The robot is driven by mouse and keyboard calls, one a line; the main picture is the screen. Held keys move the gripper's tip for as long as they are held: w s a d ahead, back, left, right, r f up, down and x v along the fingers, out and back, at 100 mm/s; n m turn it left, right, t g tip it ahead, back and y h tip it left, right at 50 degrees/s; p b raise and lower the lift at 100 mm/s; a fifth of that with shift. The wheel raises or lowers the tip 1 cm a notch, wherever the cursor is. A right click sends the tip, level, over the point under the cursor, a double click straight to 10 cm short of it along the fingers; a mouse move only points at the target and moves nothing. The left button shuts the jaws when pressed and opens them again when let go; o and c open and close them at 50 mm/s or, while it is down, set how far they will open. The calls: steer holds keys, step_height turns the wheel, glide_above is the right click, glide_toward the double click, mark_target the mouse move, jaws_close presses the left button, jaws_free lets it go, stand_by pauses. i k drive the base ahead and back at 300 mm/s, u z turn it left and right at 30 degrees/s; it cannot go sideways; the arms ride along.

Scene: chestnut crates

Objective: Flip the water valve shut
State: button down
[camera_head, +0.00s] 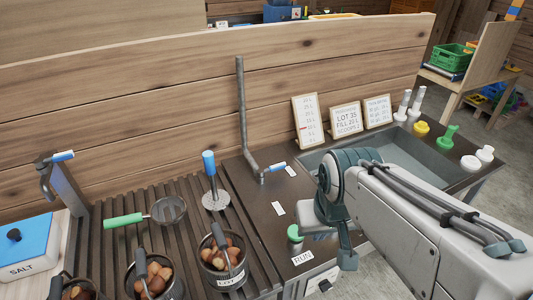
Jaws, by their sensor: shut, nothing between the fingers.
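A grey pipe (243,105) stands upright against the plank wall, bends at its foot and ends low over the dark counter. A small blue lever (277,167) sticks out to the right at its lower end, beside a white label. Another blue-handled fitting (62,156) sits on a grey post at the far left; I cannot tell which is the water valve. My gripper (347,262) seems to be the dark teal end below my arm's bend, over the front of the counter. It is shut and empty, apart from both levers, lower and right of the pipe.
A sink (402,150) lies behind my arm. Three framed signs (345,119) lean on the wall. A green button (295,233) sits near the counter's front by a RUN label.

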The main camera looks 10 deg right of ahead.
mark_target(261, 172)
steer(key=u, duration=0.85)
steer(key=k, duration=0.8)
steer(key=z, duration=0.65)
steer(key=i, duration=1)
steer(key=u, duration=0.05)
